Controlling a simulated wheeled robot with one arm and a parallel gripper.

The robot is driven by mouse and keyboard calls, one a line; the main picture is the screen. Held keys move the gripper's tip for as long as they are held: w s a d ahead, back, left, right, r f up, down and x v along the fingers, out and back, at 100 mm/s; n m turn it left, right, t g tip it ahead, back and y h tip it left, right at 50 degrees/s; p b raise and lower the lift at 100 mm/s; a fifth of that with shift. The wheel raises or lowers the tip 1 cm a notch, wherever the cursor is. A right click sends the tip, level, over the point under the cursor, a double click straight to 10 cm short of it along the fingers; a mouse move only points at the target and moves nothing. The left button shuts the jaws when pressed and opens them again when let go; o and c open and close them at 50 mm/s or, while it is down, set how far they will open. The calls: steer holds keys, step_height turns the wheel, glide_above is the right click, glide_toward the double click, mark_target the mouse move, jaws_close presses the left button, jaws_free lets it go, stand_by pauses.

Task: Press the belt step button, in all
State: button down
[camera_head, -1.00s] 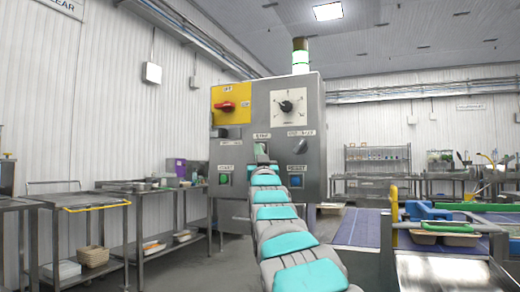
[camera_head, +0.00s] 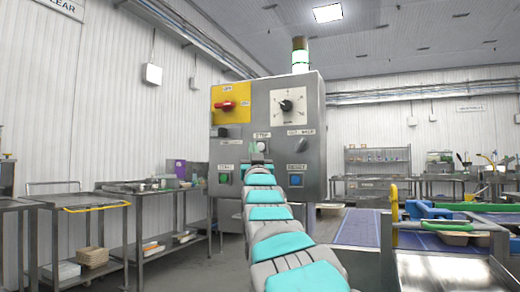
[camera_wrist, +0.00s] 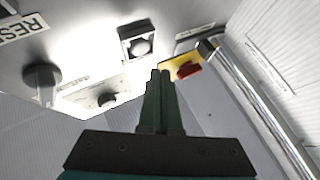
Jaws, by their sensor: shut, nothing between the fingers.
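The grey control box (camera_head: 240,143) stands ahead, with a small label that seems to read STEP. Just below the label is a round pale button (camera_head: 261,146), partly behind my gripper. In the wrist view a round button in a square dark bezel (camera_wrist: 138,44) shows just beyond and left of the fingertips. My gripper (camera_wrist: 159,73) is shut and empty, its green fingers together and pointing at the panel. The fingertips appear apart from the button in the wrist view. In the head view, my arm's end hides the panel just below the button.
The panel also has a red switch (camera_head: 226,105) on yellow, a dial (camera_head: 286,105), a green button (camera_head: 224,178), a blue button (camera_head: 296,180) and a grey knob (camera_head: 300,145). A belt (camera_head: 357,228) lies right. Steel tables (camera_head: 97,201) stand left.

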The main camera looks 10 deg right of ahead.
steer(key=s+a, duration=0.2)
steer(key=shift+s, duration=0.3)
steer(key=shift+d+f, duration=0.1)
steer(key=shift+f, duration=0.05)
stand_by(0.5)
steer(key=s+d+f+g, duration=0.15)
steer(key=f+g, duration=0.25)
steer(key=f, duration=0.6)
steer(key=s+d+f+g, duration=0.15)
steer(key=f+g, duration=0.25)
steer(key=f, duration=0.6)
steer(key=s+f+g+y, duration=0.1)
steer(key=s+f+g, duration=0.2)
steer(key=s+f, duration=0.45)
steer(key=s+f+g, duration=0.4)
steer(key=f, duration=0.7)
steer(key=s+f+g, duration=0.4)
steer(key=s+f, duration=0.2)
steer(key=s, duration=0.6)
steer(key=s+a+f+g, duration=0.1)
steer(key=s+f+g, duration=0.3)
steer(key=s, duration=0.9)
steer(key=s+a+f+g+y, duration=0.1)
steer(key=s+f+g, duration=0.3)
steer(key=s+f, duration=0.6)
steer(key=s, duration=0.3)
steer(key=shift+s+n, duration=0.15)
steer(key=shift+n, duration=0.25)
